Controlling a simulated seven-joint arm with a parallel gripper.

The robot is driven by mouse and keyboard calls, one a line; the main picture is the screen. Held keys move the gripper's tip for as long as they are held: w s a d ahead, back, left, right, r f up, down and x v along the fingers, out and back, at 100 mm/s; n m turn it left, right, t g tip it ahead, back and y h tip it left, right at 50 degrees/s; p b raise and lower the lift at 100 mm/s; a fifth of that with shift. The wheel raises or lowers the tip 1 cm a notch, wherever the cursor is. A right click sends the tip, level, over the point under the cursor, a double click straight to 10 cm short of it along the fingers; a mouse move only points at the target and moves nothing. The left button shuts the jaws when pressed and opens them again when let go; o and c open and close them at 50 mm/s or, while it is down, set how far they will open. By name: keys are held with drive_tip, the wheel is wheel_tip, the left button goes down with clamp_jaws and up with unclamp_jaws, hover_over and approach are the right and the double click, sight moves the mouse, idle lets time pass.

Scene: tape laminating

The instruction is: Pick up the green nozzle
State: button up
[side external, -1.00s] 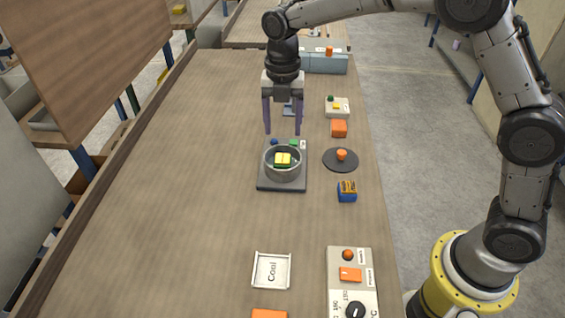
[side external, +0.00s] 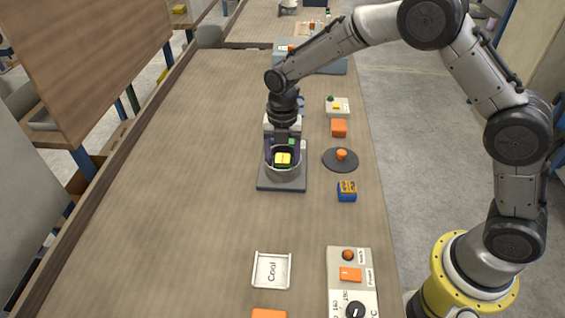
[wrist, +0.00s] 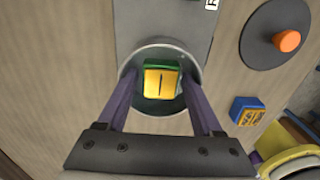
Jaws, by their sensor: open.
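No part is plainly a nozzle. A green and yellow block (side external: 283,159) sits inside a round grey pot (side external: 284,174). In the wrist view the block (wrist: 161,80) shows a yellow face with a dark slot and green edges. My gripper (side external: 283,158) is open, pointing down over the pot. Its purple fingers stand on either side of the block, apart from it, near the pot's rim. In the wrist view my gripper (wrist: 159,84) has the block between its fingertips. I cannot tell how deep the fingertips are in the pot.
The pot stands on a dark grey base plate (side external: 282,186). To its right lie a black lid with an orange knob (side external: 341,157), a blue and orange block (side external: 347,191) and an orange block (side external: 339,128). A white "Cool" tray (side external: 271,270) lies nearer. The table's left is clear.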

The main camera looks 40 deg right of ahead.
clamp_jaws()
drive_tip(key=shift+r, duration=0.15)
